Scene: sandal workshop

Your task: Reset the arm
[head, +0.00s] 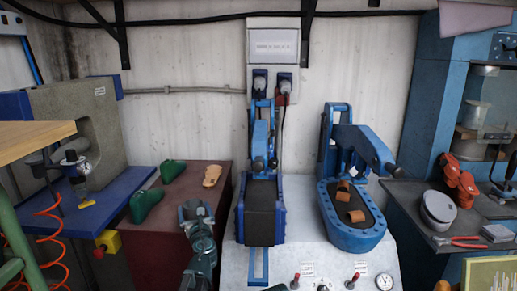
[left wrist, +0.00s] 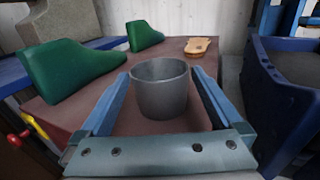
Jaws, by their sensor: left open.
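My left gripper (head: 196,211) is over the front right part of the dark red table (head: 176,254). Its two blue fingers are spread apart, and the gripper also shows in the left wrist view (left wrist: 160,74). A grey round cup (left wrist: 160,92) with an open top stands between the fingers in the left wrist view. I cannot tell whether the fingers touch it. In the head view the gripper largely hides it. My right gripper is in neither view.
Two green shoe lasts (head: 146,205) and a tan sole piece (head: 212,175) lie on the red table. A blue belt machine (head: 261,208) stands close to the right. A blue press bed (head: 113,190) is at the left, a blue machine with brown pieces (head: 349,236) farther right.

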